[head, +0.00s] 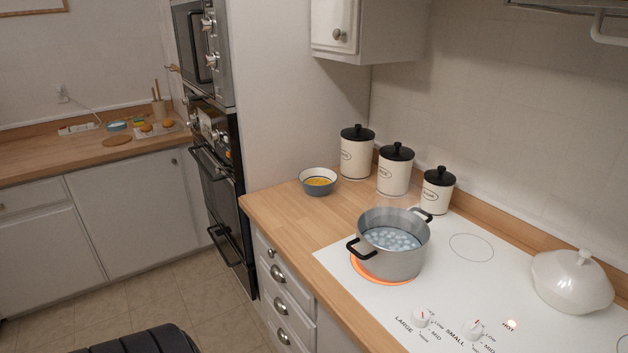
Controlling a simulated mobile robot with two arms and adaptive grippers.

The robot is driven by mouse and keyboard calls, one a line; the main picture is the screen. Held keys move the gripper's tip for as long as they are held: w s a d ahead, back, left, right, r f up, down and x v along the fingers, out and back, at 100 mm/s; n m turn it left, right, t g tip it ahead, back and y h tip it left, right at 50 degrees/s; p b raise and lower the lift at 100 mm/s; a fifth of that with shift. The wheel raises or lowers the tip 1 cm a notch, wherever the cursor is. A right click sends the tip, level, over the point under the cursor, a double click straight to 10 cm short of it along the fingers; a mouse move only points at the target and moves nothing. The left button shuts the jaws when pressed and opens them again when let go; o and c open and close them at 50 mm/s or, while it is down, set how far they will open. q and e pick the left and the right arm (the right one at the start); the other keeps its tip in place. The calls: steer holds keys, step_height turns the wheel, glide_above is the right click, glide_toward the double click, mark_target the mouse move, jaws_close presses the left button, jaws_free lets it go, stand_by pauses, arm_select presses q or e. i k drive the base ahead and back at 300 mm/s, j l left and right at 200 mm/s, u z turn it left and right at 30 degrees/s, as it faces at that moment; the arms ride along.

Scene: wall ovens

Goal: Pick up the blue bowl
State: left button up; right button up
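The blue bowl (318,188) stands upright on the wooden counter at the centre, near the counter's left end and left of the canisters. It is blue outside with a pale rim and holds something yellow. Neither of my grippers shows in the head view, so their state and their distance from the bowl are hidden.
A steaming pot (391,252) sits on a glowing burner of the white cooktop (470,290). Several lidded canisters, one of them tall (356,155), line the wall. A white lidded dish (571,281) is at right. Wall ovens (213,165) stand left. The counter (283,219) before the bowl is clear.

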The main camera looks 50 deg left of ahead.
mark_target(316, 182)
steer(key=u, duration=1.55)
